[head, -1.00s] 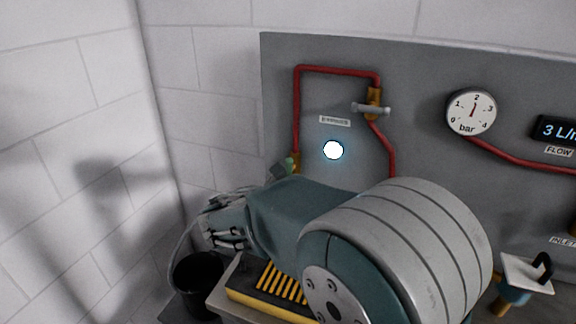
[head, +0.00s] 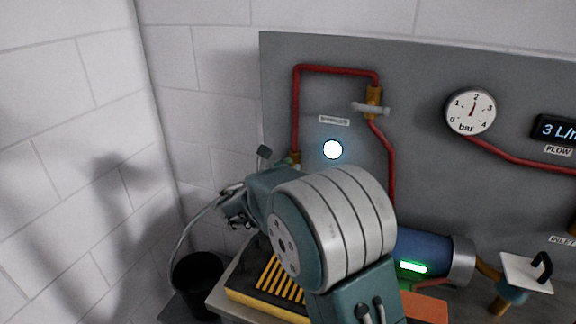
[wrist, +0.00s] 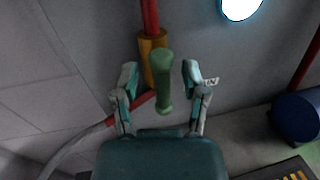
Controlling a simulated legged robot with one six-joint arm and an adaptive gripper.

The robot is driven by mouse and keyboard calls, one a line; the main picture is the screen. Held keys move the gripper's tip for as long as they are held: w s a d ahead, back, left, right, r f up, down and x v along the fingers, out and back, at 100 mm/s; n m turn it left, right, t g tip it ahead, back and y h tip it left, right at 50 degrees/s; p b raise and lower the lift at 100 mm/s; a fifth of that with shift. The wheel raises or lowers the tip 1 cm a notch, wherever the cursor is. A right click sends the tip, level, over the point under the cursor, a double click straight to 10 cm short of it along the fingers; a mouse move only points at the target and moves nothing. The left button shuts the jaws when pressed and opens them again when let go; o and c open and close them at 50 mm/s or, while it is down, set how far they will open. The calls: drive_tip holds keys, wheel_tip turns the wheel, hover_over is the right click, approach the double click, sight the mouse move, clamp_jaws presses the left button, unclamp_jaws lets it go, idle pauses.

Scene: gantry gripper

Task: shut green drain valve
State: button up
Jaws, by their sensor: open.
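The green drain valve handle (wrist: 163,85) shows in the wrist view as a rounded lever, upright in the picture, in front of a brass valve body (wrist: 149,50) on a red pipe. My gripper (wrist: 160,82) is open, with one finger on each side of the handle and a visible gap to both. I cannot tell how deep the handle lies between the fingers. In the head view my arm hides most of the valve; a bit of its brass (head: 296,158) shows above the arm.
A black bucket (head: 197,281) stands below at left. A yellow-edged grate (head: 277,279) and a blue cylinder (head: 424,254) lie below the grey panel (head: 430,165). Another valve with a grey handle (head: 371,109) sits higher up, and a round glowing light (head: 333,149) is on the panel.

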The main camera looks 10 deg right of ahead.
drive_tip(key=shift+w+d, duration=0.4)
drive_tip(key=shift+c, duration=0.4)
clamp_jaws()
drive_tip(key=shift+r, duration=0.1)
